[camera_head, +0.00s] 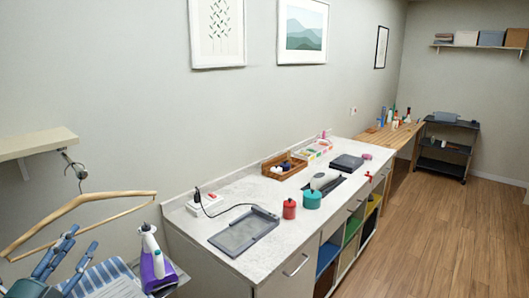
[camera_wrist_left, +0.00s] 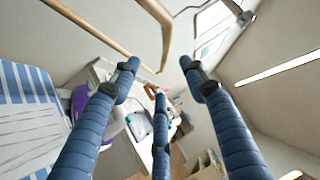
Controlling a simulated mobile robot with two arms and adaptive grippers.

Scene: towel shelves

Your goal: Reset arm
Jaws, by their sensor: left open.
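My left gripper (camera_head: 72,245) is in the lower left of the head view, open and empty, with its blue segmented fingers spread. In the left wrist view my left gripper (camera_wrist_left: 158,75) shows its fingers apart with nothing between them. A wooden hanger (camera_head: 105,195) with a metal hook (camera_head: 74,166) hangs at the end of the wall shelf (camera_head: 35,143), bare of any cloth. The gripper is below the hanger's bars, and I see no clear contact. The hanger (camera_wrist_left: 85,25) also crosses the top of the left wrist view. My right gripper is in neither view.
A blue-and-white striped towel (camera_head: 118,272) lies beside the gripper, near a purple-and-white spray bottle (camera_head: 152,255). A long counter (camera_head: 270,240) carries a grey tray (camera_head: 243,232), a red jar (camera_head: 289,209) and a teal jar (camera_head: 312,200). The wooden floor (camera_head: 435,225) at the right is clear.

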